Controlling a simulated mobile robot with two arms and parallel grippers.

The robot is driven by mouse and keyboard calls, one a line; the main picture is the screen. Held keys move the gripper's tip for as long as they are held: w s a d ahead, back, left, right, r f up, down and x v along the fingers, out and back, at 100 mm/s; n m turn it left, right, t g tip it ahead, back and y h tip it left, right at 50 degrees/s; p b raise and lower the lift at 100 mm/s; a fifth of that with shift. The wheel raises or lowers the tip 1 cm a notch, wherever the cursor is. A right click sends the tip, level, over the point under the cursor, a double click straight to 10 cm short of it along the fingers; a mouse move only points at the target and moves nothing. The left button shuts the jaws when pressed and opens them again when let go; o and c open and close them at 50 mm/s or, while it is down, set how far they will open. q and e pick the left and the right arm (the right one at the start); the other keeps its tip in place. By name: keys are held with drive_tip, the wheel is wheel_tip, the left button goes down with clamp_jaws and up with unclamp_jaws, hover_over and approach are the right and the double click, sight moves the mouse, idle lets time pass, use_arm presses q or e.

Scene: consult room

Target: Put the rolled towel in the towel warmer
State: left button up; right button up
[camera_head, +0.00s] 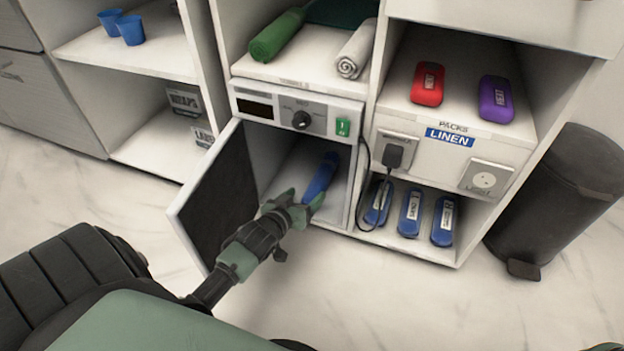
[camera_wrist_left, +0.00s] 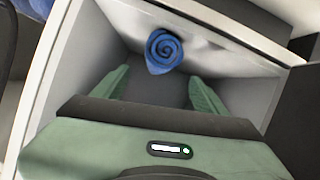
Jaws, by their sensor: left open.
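The towel warmer (camera_head: 345,105) has its door (camera_head: 222,200) swung open to the left. A blue rolled towel (camera_head: 321,178) lies inside the warmer, its spiral end facing out in the left wrist view (camera_wrist_left: 164,50). My left gripper (camera_head: 297,200) is at the warmer's opening, just in front of the towel. In the left wrist view its two green fingers (camera_wrist_left: 158,78) are spread apart, with the towel beyond and between the tips. I see no finger closed on the towel. My right gripper is not in view.
A green rolled towel (camera_head: 276,36) and a white rolled towel (camera_head: 357,50) lie on the shelf above. A black cord (camera_head: 361,185) hangs right of the warmer. Several blue packs (camera_head: 410,212) sit on the lower right shelf. A dark bin (camera_head: 555,200) stands at right.

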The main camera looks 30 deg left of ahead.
use_arm(q)
drive_tip(key=p+v, duration=0.1)
drive_tip(key=v, duration=0.2)
drive_tip(key=shift+s+r, duration=0.1)
drive_tip(key=shift+s, duration=0.15)
idle(0.4)
